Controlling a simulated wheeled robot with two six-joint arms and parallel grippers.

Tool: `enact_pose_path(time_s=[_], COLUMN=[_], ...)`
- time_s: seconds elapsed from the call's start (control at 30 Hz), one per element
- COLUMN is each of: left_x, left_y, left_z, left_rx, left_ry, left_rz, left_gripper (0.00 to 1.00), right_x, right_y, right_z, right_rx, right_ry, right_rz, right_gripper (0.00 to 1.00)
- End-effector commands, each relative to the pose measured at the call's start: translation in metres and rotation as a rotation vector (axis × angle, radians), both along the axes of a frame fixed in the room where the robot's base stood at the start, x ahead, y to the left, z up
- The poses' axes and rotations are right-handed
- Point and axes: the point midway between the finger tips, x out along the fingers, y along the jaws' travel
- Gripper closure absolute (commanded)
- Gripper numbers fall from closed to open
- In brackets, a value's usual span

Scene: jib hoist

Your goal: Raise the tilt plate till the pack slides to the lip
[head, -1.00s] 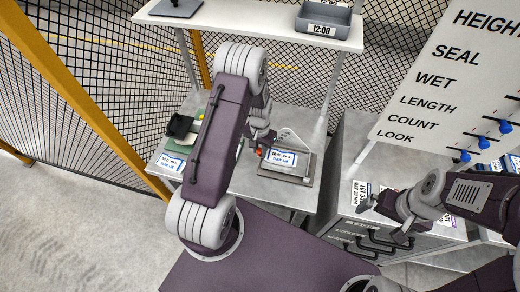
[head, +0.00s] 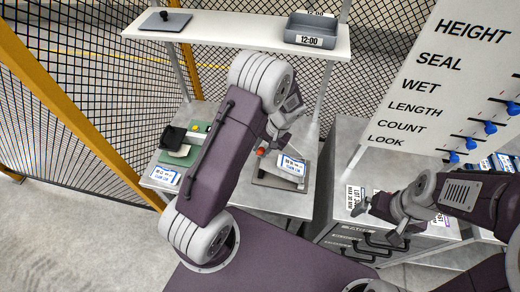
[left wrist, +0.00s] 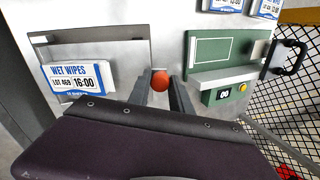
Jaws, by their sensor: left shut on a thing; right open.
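The tilt plate (head: 271,170) is on the bench in the head view, with its side by my left gripper lifted above its base. The pack (head: 291,165), white with a blue-edged label, lies tilted on it. In the left wrist view the pack (left wrist: 72,82) reads WET WIPES, at the left; whether it touches the lip is unclear. My left gripper (head: 272,143) is shut on the orange-red knob (left wrist: 160,81) at the plate's side; the knob shows between its fingers. My right gripper (head: 378,212) is open and empty above the drawer cabinet at right.
A green device (left wrist: 218,62) with a counter stands beside the plate. A shelf (head: 240,33) with a grey bin (head: 318,29) hangs over the bench. A board (head: 440,70) with blue sliders stands at right. A drawer cabinet (head: 350,238) and mesh fence flank the bench.

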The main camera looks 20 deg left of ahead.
Motion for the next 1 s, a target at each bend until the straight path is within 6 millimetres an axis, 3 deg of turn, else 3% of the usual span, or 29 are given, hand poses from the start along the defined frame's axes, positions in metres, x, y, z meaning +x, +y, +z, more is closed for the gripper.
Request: enact_pose_path(time_s=[0.07,0.1,0.13,0.47,0.8,1.0], left_x=[0.002,0.002,0.002,0.002,0.007,0.008], left_y=[-0.002,-0.002,-0.002,-0.003,-0.025,-0.031], left_z=[0.001,0.001,0.001,0.005,0.070,0.086], left_rx=[-0.004,-0.004,-0.004,-0.003,-0.003,-0.004], left_ry=[-0.007,-0.007,-0.007,-0.007,-0.010,-0.007], left_rz=[-0.001,-0.001,-0.002,-0.002,-0.004,-0.002], left_gripper=[1.00,0.69,0.68,0.68,0.68,0.68], right_x=[0.000,0.000,0.000,0.000,0.000,0.000], right_y=[0.000,0.000,0.000,0.000,0.000,0.000], right_z=[0.000,0.000,0.000,-0.001,-0.009,-0.010], right_rx=[0.000,0.000,0.000,0.000,0.000,0.000], right_ry=[0.000,0.000,0.000,0.000,0.000,0.000], right_rz=[0.000,0.000,0.000,0.000,0.000,0.000], right_gripper=[0.00,0.00,0.00,0.00,0.00,0.00])
